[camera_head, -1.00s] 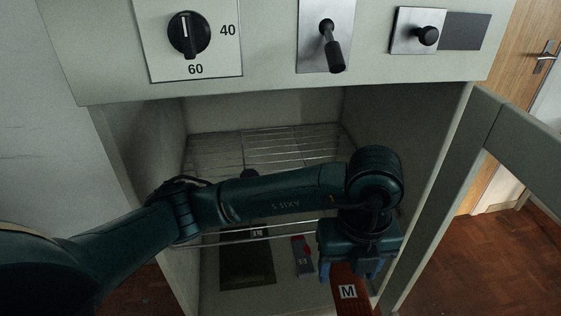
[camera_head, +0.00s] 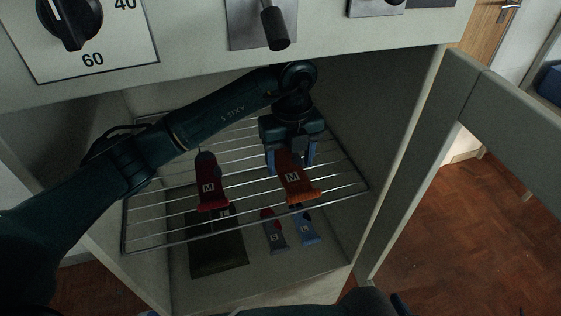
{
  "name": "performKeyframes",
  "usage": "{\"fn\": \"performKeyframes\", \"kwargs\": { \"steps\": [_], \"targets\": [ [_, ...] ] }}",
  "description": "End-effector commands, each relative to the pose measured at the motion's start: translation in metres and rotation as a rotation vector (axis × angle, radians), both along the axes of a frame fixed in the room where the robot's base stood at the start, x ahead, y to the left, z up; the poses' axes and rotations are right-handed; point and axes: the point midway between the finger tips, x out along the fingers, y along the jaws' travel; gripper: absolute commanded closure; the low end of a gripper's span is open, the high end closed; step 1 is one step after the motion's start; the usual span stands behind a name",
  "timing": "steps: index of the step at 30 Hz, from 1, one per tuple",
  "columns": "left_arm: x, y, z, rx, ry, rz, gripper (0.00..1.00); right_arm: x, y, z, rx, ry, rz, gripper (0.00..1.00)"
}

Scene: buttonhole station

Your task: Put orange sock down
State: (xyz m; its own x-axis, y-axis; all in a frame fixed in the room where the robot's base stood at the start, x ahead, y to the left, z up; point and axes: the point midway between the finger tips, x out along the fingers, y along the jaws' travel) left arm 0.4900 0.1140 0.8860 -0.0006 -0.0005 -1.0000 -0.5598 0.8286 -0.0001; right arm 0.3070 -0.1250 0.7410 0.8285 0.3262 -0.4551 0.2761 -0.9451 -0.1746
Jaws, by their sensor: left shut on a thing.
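My left gripper (camera_head: 290,164) is above the right half of the wire rack (camera_head: 340,195) in the cabinet. It is shut on the orange sock (camera_head: 298,190), which has a white M label and an orange end pointing toward the front of the rack. The sock is over the rack wires; I cannot tell whether it touches them. A dark red sock (camera_head: 211,193) with an M label lies on the rack to the left.
Cabinet walls bound the rack at both sides. The open door (camera_head: 410,190) stands at the right. A control panel (camera_head: 190,45) overhangs the opening.

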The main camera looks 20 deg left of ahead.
Motion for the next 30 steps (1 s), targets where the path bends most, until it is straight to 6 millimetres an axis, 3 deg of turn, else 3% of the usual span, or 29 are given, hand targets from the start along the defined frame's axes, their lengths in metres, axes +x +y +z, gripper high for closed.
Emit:
{"fn": "performKeyframes", "kwargs": {
  "steps": [7,10,19,24,30],
  "targets": [
    [0.044,0.03,0.001,0.0,-0.001,0.003,0.59,0.006,0.001,0.006,0.002,-0.011,0.003,0.64],
    [0.042,0.029,-0.017,0.001,0.003,-0.001,0.59,0.007,0.002,0.006,0.003,-0.014,0.004,0.64],
    [0.042,0.028,-0.041,0.0,0.001,0.0,0.59,0.006,0.002,0.005,0.003,-0.01,0.005,0.64],
    [0.041,0.028,-0.066,-0.001,0.003,-0.001,0.59,0.005,0.002,0.005,0.003,-0.006,0.005,0.64],
    [0.045,0.03,-0.07,0.0,-0.001,-0.001,0.59,0.004,0.002,0.004,0.002,-0.003,0.006,0.64]
  ]
}}
